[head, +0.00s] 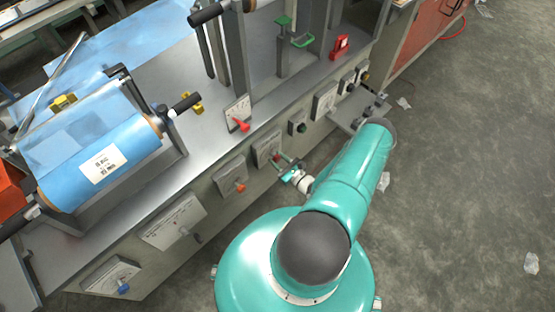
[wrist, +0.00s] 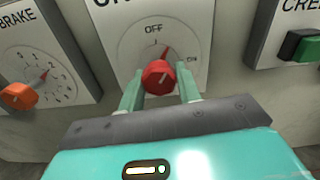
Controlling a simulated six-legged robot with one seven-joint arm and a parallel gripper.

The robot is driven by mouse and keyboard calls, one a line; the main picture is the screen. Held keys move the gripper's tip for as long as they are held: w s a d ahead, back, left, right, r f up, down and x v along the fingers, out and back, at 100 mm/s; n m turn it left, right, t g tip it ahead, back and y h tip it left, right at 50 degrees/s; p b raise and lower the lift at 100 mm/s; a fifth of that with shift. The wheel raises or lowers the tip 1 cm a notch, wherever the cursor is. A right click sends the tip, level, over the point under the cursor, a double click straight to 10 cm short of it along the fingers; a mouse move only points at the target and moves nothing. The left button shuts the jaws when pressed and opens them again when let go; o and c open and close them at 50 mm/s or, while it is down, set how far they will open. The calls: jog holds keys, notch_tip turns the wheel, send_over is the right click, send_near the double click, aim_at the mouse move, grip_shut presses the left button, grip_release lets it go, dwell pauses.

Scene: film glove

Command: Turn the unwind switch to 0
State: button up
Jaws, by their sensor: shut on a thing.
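The unwind switch is a red knob (wrist: 157,79) on a pale plate (wrist: 118,25) marked OFF at the top and ON at the right. A white line on the knob and a small red pointer above it lean up and right, between OFF and ON. The plate's title is cut off at the top, and no 0 shows. My gripper (wrist: 160,88) has one green finger on each side of the knob and is shut on it. In the head view, my gripper (head: 288,168) is at the panel's front, and the knob (head: 277,157) is partly hidden.
A BRAKE dial with an orange knob (wrist: 18,96) is close on the left. A plate with a green button (wrist: 303,47) is on the right. A blue film roll (head: 95,160) lies on the machine. The floor (head: 460,190) at right is mostly open.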

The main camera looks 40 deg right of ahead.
jog(key=n, duration=0.6)
jog(key=shift+d+n, duration=0.1)
jog(key=shift+n, duration=0.2)
dwell(0.4)
jog(key=o, duration=1)
jog(key=shift+c, duration=0.2)
jog(key=s, duration=1.4)
jog(key=shift+d, duration=0.2)
